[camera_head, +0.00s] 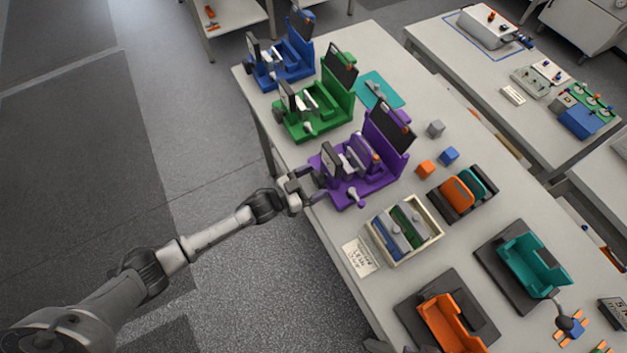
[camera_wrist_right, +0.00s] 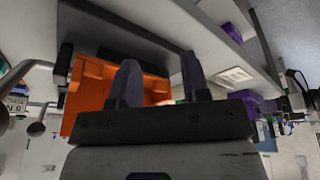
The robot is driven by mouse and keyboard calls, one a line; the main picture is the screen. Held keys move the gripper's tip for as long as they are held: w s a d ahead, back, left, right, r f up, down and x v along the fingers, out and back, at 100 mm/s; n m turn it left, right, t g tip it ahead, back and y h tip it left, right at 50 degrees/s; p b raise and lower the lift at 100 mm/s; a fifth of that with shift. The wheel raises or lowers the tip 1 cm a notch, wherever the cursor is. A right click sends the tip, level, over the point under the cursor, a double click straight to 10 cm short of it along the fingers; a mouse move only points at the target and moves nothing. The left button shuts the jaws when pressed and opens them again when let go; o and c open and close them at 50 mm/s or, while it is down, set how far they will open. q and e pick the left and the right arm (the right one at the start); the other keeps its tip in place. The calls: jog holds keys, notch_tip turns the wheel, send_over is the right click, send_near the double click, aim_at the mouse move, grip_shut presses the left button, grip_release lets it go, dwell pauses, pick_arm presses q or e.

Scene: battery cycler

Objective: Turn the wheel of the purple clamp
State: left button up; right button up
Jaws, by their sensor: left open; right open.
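The purple clamp (camera_head: 377,183) stands on the long table, with a dark screen on its upright back and a small lever at its front. Its wheel is on the left end facing the table edge, and my left gripper (camera_head: 311,186) largely hides it. My left gripper is open, with its fingers at that end of the clamp. I cannot tell whether they touch the wheel. My right gripper (camera_wrist_right: 160,66) is open and empty in the right wrist view, with an orange cradle (camera_wrist_right: 88,96) beyond its fingers. It is not clearly seen in the head view.
Green (camera_head: 325,113) and blue (camera_head: 285,66) clamps stand farther along the table. A cream tray (camera_head: 378,246) with modules, an orange cube (camera_head: 425,168), a blue cube (camera_head: 449,155), a grey cube (camera_head: 435,128) and a teal cradle (camera_head: 533,262) lie nearby. Open floor lies left of the table.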

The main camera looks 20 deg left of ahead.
pick_arm(q)
jog(key=shift+c, duration=0.4)
pick_arm(e)
jog(key=shift+a, duration=0.1)
pick_arm(q)
jog(key=c, duration=0.9)
jog(key=shift+o, duration=0.2)
